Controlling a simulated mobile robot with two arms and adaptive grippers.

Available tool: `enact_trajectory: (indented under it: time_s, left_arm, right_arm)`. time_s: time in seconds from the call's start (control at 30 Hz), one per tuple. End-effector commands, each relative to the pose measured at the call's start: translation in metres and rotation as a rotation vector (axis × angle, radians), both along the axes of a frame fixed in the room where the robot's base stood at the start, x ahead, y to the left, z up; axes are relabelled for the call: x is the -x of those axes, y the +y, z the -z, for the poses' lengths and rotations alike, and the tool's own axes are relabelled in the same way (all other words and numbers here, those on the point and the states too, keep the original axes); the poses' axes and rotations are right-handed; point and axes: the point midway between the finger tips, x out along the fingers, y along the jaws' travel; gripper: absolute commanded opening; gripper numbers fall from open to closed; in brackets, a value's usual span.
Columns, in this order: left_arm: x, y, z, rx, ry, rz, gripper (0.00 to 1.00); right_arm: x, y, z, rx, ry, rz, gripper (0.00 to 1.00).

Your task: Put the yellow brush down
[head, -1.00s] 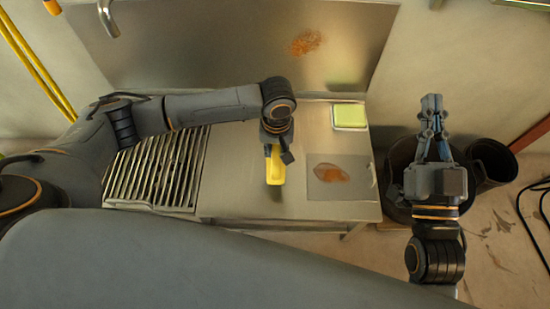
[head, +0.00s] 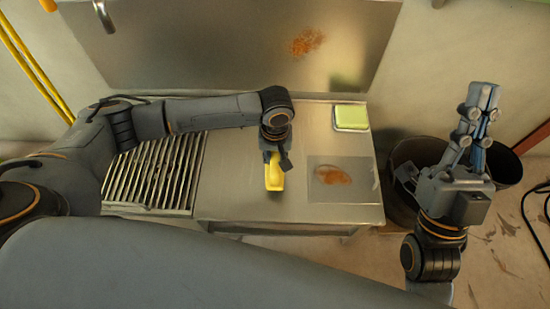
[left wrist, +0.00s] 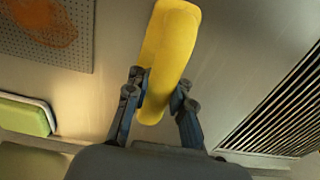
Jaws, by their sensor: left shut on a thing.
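The yellow brush (head: 274,174) is over the bare steel worktop (head: 235,190), between the slatted grate and the perforated plate. My left gripper (head: 275,155) points down and is shut on the brush. In the left wrist view the brush (left wrist: 170,50) is between the two fingers (left wrist: 158,100), its long body reaching away from them. A shadow lies close under its near end; I cannot tell whether it touches the worktop. My right gripper (head: 483,95) is empty, fingers together, raised over the bins at the right.
A green sponge in a tray (head: 351,117) is at the back right of the worktop. A thin plate (head: 365,190) with a rust-coloured stain lies right of the brush. The slatted grate (head: 155,170) is left. Dark bins (head: 400,205) stand beyond the right edge.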

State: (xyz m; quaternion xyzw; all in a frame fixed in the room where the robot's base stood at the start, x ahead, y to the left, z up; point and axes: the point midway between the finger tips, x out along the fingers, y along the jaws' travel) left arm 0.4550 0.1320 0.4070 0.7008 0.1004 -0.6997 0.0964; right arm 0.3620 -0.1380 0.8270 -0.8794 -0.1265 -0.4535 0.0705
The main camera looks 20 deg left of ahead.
Motion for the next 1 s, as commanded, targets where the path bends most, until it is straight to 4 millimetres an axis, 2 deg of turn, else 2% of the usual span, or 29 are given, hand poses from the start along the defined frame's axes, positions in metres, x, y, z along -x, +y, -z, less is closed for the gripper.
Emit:
enact_trajectory:
  time_s: [0.17, 0.2, 0.3, 0.33, 0.77, 1.0]
  left_arm:
    - [0.0, 0.0, 0.002, 0.0, 0.0, -0.001, 0.0]
    - [0.0, 0.0, 0.002, 0.0, 0.0, -0.001, 0.22]
    - [0.0, 0.0, 0.002, 0.0, 0.0, 0.0, 0.42]
    - [0.0, 0.0, 0.002, 0.0, 0.0, 0.0, 0.45]
    - [0.0, 0.0, -0.002, 0.001, -0.001, 0.0, 0.45]
    - [0.0, 0.0, -0.021, 0.001, 0.0, 0.0, 0.45]
  right_arm:
    - [-0.005, 0.001, 0.002, 0.008, 0.029, 0.001, 0.0]
    - [-0.005, 0.001, 0.003, 0.01, 0.032, 0.002, 0.0]
    - [-0.005, 0.001, 0.003, 0.009, 0.031, 0.002, 0.0]
    - [-0.005, 0.001, 0.003, 0.009, 0.031, 0.001, 0.0]
    - [-0.001, 0.0, 0.0, 0.001, 0.004, 0.001, 0.0]
    - [-0.032, 0.004, 0.022, 0.066, 0.216, 0.013, 0.0]
